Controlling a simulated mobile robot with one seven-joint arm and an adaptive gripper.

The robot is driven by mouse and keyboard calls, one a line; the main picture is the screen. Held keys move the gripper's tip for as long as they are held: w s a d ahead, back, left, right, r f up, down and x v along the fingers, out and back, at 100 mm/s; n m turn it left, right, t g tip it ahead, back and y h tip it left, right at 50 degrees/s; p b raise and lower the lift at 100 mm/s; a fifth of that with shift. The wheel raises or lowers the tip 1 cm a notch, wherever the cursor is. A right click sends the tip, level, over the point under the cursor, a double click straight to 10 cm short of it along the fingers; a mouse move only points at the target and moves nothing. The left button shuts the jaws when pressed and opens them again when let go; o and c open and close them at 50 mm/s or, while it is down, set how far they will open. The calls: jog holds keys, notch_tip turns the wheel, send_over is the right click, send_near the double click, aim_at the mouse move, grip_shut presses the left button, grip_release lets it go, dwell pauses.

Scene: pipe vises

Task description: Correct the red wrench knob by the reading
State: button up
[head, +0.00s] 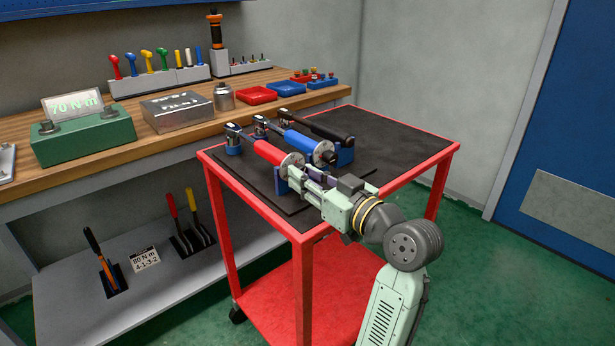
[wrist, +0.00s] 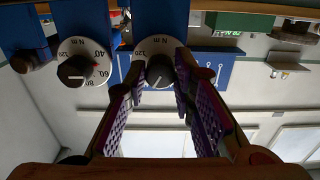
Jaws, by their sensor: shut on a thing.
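The red wrench (head: 268,152) lies on the black-topped cart with its white dial (head: 292,160) toward me. My gripper (head: 302,176) is at its knob end; the knob is hidden there in the head view. In the wrist view my gripper (wrist: 158,82) has its purple-padded fingers closed around the dark knob (wrist: 160,70). The white dial behind it shows "120" and "N m"; other figures are hidden or unclear. A lit sign (head: 73,105) on a green box (head: 84,140) on the bench reads "70 N m".
The blue wrench (head: 298,142) and a black wrench (head: 328,130) lie beside the red one; a neighbouring dial (wrist: 84,68) is close to my fingers. A card (head: 145,258) on the lower shelf reads "80 N m 4-1-3-2". The cart's right side is clear.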

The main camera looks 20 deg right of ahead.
grip_shut()
jog(key=shift+r+m+p, duration=0.1)
jog(key=shift+m+p, duration=0.2)
jog(key=m+p, duration=0.3)
jog(key=shift+r+m, duration=0.15)
jog(key=shift+m, duration=0.15)
jog(key=m+p, duration=0.5)
jog(key=shift+m+p, duration=1.25)
jog(key=shift+m, duration=0.05)
jog(key=shift+f, duration=0.2)
